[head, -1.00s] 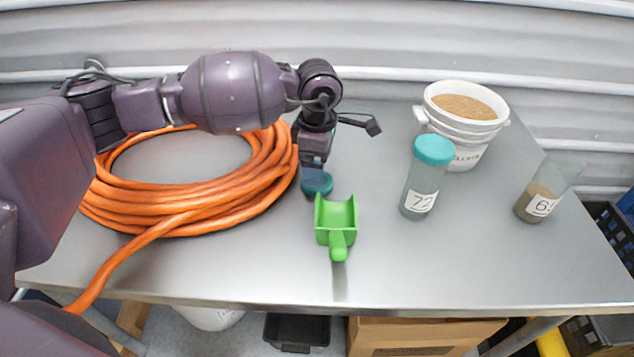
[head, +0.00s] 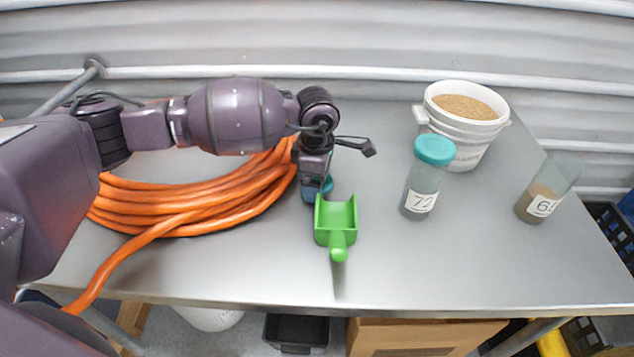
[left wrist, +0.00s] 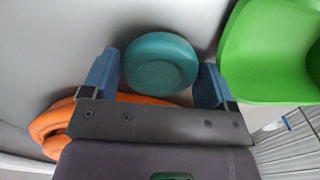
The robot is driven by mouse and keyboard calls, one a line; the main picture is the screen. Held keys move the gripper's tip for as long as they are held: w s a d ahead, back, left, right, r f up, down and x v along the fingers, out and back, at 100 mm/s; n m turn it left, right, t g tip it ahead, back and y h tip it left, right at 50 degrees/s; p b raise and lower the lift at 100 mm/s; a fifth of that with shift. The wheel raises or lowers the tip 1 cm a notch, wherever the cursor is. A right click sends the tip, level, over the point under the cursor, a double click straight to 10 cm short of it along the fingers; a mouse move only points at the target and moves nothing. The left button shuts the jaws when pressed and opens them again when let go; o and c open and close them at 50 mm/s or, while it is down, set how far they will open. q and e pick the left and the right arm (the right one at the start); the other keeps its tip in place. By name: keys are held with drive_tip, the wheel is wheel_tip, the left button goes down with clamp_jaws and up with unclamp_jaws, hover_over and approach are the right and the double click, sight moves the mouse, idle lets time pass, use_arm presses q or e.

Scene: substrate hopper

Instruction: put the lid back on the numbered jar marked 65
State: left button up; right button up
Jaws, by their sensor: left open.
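A teal lid (left wrist: 160,62) lies on the table between the two blue fingertips of my left gripper (left wrist: 155,80) in the left wrist view. The gripper is open around the lid, with a finger on either side. In the head view my left gripper (head: 313,190) points down behind the green scoop and hides most of the lid (head: 328,185). The jar (head: 546,190) at the right is clear, has no lid and holds brown substrate. Its label begins with 6; the second digit is partly turned away. My right gripper is not in view.
A green scoop (head: 336,222) lies right beside the left gripper. A jar marked 72 (head: 423,183) with a teal lid stands mid-right. A white bucket (head: 467,136) of grain is behind it. An orange cable coil (head: 190,215) lies left. The table's front middle (head: 440,270) is clear.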

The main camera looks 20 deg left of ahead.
use_arm(q)
drive_tip(key=shift+c, duration=0.2)
drive_tip(key=c, duration=0.5)
wheel_tip(320, 180, up, 20)
drive_tip(key=shift+p, duration=0.6)
